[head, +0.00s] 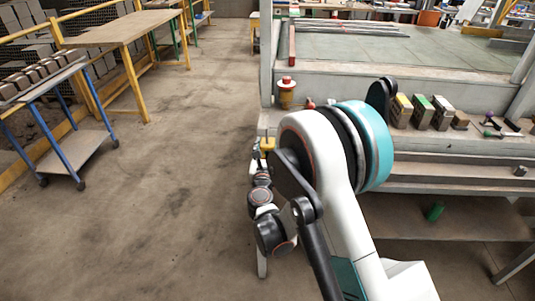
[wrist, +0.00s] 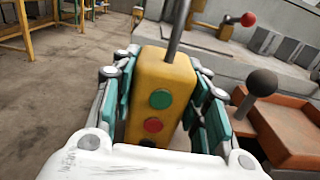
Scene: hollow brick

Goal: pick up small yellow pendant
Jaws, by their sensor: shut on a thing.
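The small yellow pendant (wrist: 165,85) is a yellow box with a green, a red and a dark button on its front and a grey rod or cable rising from its top. In the wrist view it stands nearly upright between the teal-padded fingers of my gripper (wrist: 162,68), which are shut on it from both sides. In the head view the pendant (head: 267,143) is a small yellow patch at the machine's left edge. My gripper (head: 262,158) is just below it there, mostly dark and small. My arm hides part of the machine behind it.
A lever with a dark ball knob (wrist: 262,82) on an orange-brown base (wrist: 290,128) is close on the right. A red knob (wrist: 248,19) is farther back.

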